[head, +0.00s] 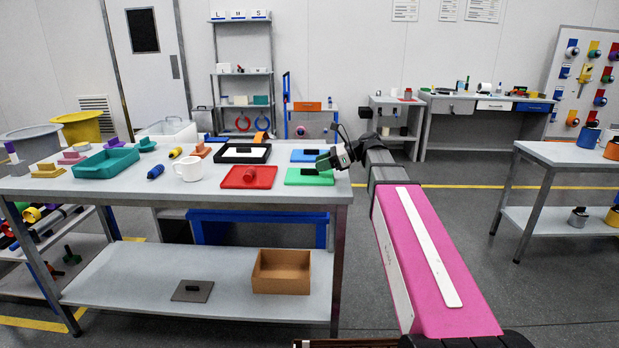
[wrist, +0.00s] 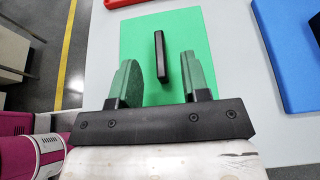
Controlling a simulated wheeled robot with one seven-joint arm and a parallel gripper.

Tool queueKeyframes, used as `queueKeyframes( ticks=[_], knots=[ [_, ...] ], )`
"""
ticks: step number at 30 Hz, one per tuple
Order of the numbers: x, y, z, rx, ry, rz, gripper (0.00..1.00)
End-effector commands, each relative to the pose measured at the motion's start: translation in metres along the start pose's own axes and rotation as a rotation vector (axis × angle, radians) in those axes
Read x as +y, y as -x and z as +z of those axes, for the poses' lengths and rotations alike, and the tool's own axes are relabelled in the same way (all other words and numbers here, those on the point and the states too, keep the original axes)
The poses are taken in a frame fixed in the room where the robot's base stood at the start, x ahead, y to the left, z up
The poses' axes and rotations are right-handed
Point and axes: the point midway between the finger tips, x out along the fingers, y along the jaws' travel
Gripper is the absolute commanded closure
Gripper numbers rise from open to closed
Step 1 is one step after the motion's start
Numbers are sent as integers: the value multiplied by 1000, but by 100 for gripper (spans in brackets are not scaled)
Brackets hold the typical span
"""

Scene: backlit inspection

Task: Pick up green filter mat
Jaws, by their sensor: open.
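The green filter mat (head: 305,180) lies flat at the right end of the grey workbench, near its front edge. In the wrist view the green filter mat (wrist: 137,55) shows as a green sheet with a black raised bar handle (wrist: 160,57) on it. My gripper (head: 328,162) is over the mat at its right side. In the wrist view my gripper (wrist: 160,78) is open, with its two green-grey fingers apart. The handle lies between and ahead of the fingertips, with a gap on both sides. I cannot tell the exact height above the mat.
A red mat (head: 238,184) lies to the left and a blue mat (head: 303,153) behind. A black-framed tray (head: 243,154), a white mug (head: 187,169) and a teal tray (head: 106,167) share the bench (head: 218,192). The bench edge is close on the right.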

Motion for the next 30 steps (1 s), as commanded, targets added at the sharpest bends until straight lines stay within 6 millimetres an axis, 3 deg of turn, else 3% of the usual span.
queueKeyframes(
  ticks=[9, 17, 21, 30],
  knots=[
    [1, -42, 0, 1, 0, 1, 57],
    [1, -44, 0, 1, 0, -1, 57],
    [1, -44, 0, 1, 0, -1, 100],
    [1, -44, 0, 0, 0, -1, 100]
  ],
)
